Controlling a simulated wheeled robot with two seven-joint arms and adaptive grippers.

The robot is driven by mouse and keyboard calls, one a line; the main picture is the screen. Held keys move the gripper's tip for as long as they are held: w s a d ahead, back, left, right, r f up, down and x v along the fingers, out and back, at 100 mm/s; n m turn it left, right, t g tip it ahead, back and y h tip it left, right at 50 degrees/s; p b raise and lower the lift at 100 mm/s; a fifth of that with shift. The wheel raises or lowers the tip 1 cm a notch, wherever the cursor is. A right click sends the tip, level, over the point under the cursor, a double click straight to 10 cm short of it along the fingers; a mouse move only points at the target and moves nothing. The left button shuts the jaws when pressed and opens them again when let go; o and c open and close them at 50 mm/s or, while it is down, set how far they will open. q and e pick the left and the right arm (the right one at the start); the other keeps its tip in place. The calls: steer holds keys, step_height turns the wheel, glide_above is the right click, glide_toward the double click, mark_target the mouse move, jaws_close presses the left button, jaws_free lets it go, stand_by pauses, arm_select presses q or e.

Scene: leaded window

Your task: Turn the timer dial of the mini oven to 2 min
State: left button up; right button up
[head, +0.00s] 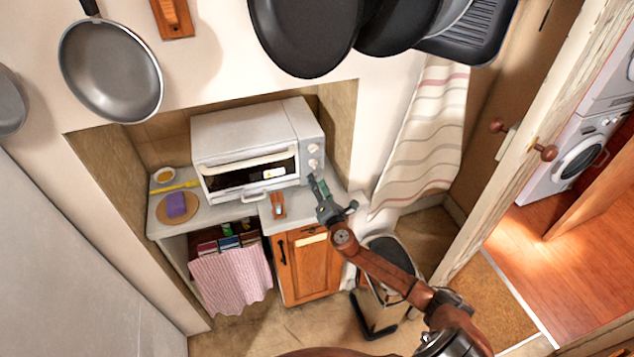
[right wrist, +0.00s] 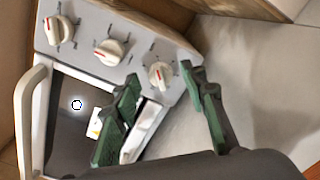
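The white mini oven (head: 240,135) stands on the counter in the wall niche, its glass door shut. Its right-hand panel carries white dials; two show in the head view and three in the right wrist view. In the right wrist view these are the far-left dial (right wrist: 60,30), the middle dial (right wrist: 109,51) and the dial nearest my gripper (right wrist: 159,75), each with a red mark. I cannot read which is the timer. My right gripper (head: 318,187) is at the panel's lower end. In the right wrist view it is open (right wrist: 164,84), with the nearest dial between its fingertips; contact is unclear.
The oven's door handle (right wrist: 27,115) sticks out beside the panel. A purple sponge (head: 177,204) on a round board and a yellow utensil (head: 175,187) lie left of the oven. Pans (head: 110,70) hang above. A striped curtain (head: 428,140) hangs at the right.

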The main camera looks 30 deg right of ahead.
steer(key=shift+w+d, duration=0.1)
steer(key=shift+w, duration=0.45)
jaws_close()
